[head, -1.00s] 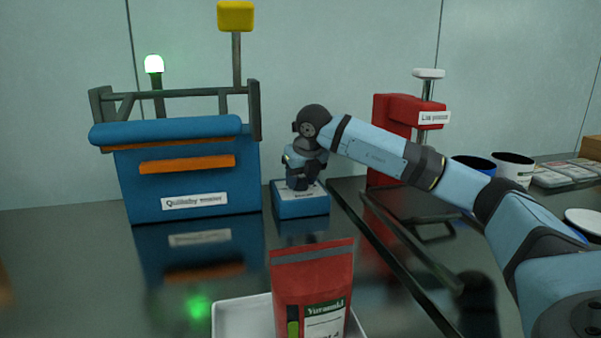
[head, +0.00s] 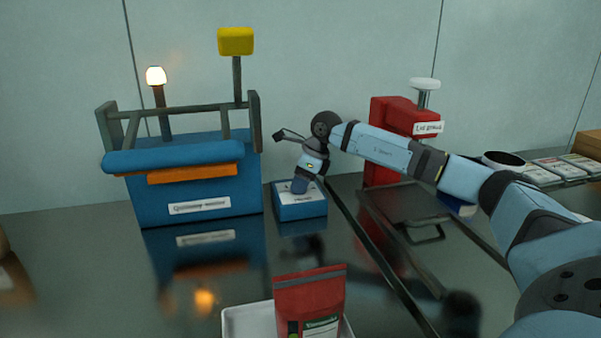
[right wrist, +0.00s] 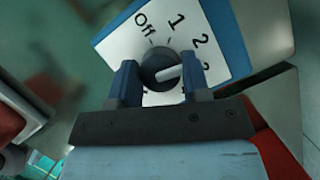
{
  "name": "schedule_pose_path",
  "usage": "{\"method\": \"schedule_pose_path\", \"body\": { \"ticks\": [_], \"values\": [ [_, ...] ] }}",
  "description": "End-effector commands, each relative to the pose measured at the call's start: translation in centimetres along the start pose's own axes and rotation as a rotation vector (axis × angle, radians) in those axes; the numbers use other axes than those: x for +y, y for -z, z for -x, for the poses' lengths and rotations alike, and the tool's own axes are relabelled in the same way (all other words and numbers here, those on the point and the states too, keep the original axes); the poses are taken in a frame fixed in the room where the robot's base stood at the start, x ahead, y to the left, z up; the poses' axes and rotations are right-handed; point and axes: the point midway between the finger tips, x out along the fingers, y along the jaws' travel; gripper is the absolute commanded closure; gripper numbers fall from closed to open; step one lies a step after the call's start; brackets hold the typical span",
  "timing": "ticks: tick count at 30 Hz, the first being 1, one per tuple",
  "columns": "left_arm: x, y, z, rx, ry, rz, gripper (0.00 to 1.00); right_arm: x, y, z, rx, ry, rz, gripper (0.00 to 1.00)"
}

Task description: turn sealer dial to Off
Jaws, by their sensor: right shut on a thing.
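The blue dial box (head: 302,211) stands on the dark table right of the blue sealer (head: 190,190). In the right wrist view the round dark dial (right wrist: 163,60) sits on a white face (right wrist: 218,62) marked Off, 1, 2 and a partly hidden figure. Its white pointer line lies slanted, its right end towards the 2 and the partly hidden figure, away from Off. My right gripper (head: 298,187) reaches down on the box, its fingers shut on the dial from both sides. My left gripper is not in view.
A red pouch (head: 310,305) stands in a white tray (head: 245,322) at the front. A red press (head: 385,140) stands behind my right arm. A yellow block (head: 236,41) on a post rises by the sealer. The table left of the tray is clear.

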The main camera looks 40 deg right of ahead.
Motion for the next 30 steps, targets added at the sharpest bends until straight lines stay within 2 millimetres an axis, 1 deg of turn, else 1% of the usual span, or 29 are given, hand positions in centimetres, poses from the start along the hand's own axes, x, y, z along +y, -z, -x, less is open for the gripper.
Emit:
{"method": "schedule_pose_path", "body": {
  "ticks": [1, 9, 17, 30],
  "values": [
    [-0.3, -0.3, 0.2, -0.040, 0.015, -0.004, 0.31, -0.1, -0.2, 0.4, 0.000, -0.017, 0.036, 0.80],
    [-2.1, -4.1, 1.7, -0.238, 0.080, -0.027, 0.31, -0.1, -0.2, 0.3, -0.001, -0.116, 0.274, 0.80],
    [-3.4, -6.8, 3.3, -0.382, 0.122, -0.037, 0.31, -0.2, -0.2, 0.2, -0.001, -0.211, 0.503, 0.80],
    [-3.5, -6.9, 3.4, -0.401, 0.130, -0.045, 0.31, -0.3, -0.3, 0.0, -0.002, -0.370, 0.891, 0.80]
  ]
}}
